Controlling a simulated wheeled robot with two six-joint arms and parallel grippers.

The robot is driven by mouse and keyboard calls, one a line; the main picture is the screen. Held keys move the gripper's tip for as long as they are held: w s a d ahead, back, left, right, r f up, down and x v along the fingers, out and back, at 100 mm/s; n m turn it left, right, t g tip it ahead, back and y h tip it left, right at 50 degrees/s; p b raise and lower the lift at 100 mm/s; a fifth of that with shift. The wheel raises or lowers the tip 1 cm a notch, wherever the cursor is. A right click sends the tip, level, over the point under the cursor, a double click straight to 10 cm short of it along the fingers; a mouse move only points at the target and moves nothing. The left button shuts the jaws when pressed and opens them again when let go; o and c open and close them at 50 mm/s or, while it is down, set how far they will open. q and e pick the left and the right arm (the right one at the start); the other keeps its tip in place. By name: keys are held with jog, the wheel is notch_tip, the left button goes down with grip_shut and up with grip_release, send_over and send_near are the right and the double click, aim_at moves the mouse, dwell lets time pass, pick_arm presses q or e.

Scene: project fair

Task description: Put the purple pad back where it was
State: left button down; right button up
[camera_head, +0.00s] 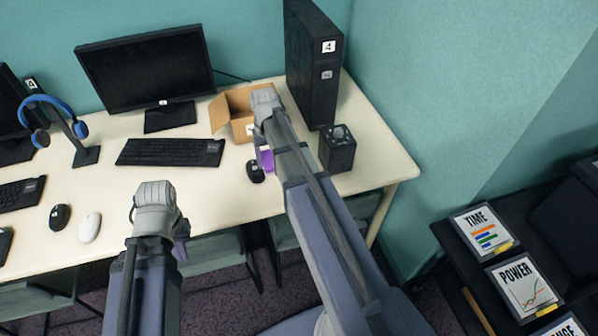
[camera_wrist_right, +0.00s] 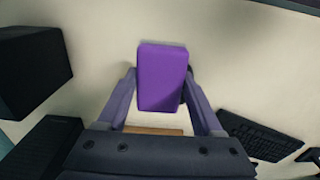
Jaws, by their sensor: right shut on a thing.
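The purple pad (camera_head: 266,159) is a small purple block partly hidden behind my right arm in the head view. It shows clearly in the right wrist view (camera_wrist_right: 162,76), between the two fingers. My right gripper (camera_wrist_right: 162,88) is shut on it over the white desk; the height above the desk is hard to tell. My left gripper (camera_head: 181,240) hangs near the front edge of the desk, apart from the pad, and its fingers are mostly hidden by its wrist.
An open cardboard box (camera_head: 226,112) stands behind my right wrist. A black mouse (camera_head: 255,172) lies beside the pad. A keyboard (camera_head: 170,152), monitor (camera_head: 146,68), black tower (camera_head: 311,70) and black holder (camera_head: 338,152) stand on the desk (camera_head: 225,195). The front right of the desk is clear.

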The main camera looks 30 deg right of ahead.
jog(key=d, duration=0.9)
notch_tip(320, 180, down, 9)
jog(key=b, duration=0.9)
jog(key=shift+f+b, duration=0.15)
jog(key=shift+b, duration=0.15)
jog(key=shift+f, duration=0.25)
jog(key=o, duration=1.2)
jog(key=shift+r, duration=0.1)
jog(key=shift+r, duration=0.15)
notch_tip(320, 180, up, 12)
jog(key=p, duration=1.2)
